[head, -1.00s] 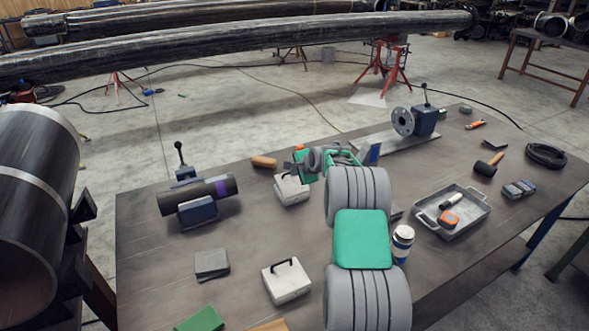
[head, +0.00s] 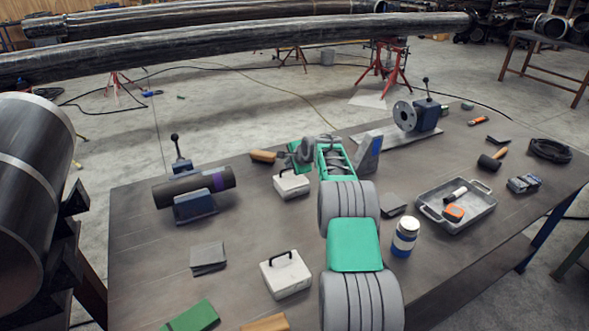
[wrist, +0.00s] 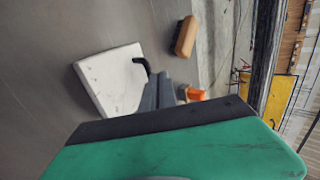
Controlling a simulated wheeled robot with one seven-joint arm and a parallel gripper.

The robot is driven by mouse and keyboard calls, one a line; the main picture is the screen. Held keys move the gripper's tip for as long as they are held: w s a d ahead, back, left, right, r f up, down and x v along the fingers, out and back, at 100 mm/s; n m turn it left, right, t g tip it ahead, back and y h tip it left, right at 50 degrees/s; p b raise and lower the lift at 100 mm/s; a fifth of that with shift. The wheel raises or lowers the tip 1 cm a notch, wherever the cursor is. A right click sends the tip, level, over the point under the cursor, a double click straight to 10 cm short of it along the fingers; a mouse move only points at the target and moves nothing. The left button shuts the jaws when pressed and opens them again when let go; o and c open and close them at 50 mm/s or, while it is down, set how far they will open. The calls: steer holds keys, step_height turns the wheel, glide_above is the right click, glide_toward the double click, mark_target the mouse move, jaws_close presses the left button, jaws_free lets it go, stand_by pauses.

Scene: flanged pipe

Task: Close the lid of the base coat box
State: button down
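Two white boxes with black handles stand on the table, one farther back (head: 291,184) and one nearer (head: 286,274). I cannot read labels to tell which is the base coat box. Both look covered on top in the head view. My gripper (head: 281,157) is just behind the farther box, beside the brush, apart from the box as far as I can see. In the wrist view, a white box (wrist: 108,80) with a black handle lies to the left of my gripper's dark fingers (wrist: 160,88). The fingers look close together with nothing between them; their tips partly cover the handle area.
A wooden brush (head: 262,156) lies behind the farther box and shows in the wrist view (wrist: 185,36). A clamped pipe (head: 195,187) is at left.

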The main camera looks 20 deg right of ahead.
steer(key=shift+r, duration=0.1)
steer(key=s+r+b, duration=0.1)
steer(key=s+r, duration=0.2)
steer(key=r, duration=0.3)
steer(key=s+r, duration=0.3)
steer(key=r, duration=0.4)
steer(key=s+a+r+n+g, duration=0.1)
steer(key=s+a+r+n, duration=0.2)
steer(key=s+a+n, duration=0.35)
steer(key=s+a+f+n+g, duration=0.25)
steer(key=s+a, duration=0.45)
steer(key=s, duration=0.4)
steer(key=s+a+f+n+g, duration=0.1)
steer(key=s+a+n, duration=0.3)
steer(key=s+a, duration=0.55)
steer(key=s+f+n, duration=0.2)
steer(key=s+f, duration=0.1)
steer(key=s, duration=0.4)
steer(key=s+f+n+g, duration=0.1)
steer(key=s+f+n, duration=0.1)
steer(key=s, duration=0.6)
steer(key=shift+s+a+f+n, duration=0.2)
steer(key=shift+s+f+n, duration=0.1)
steer(key=shift+f+n, duration=0.15)
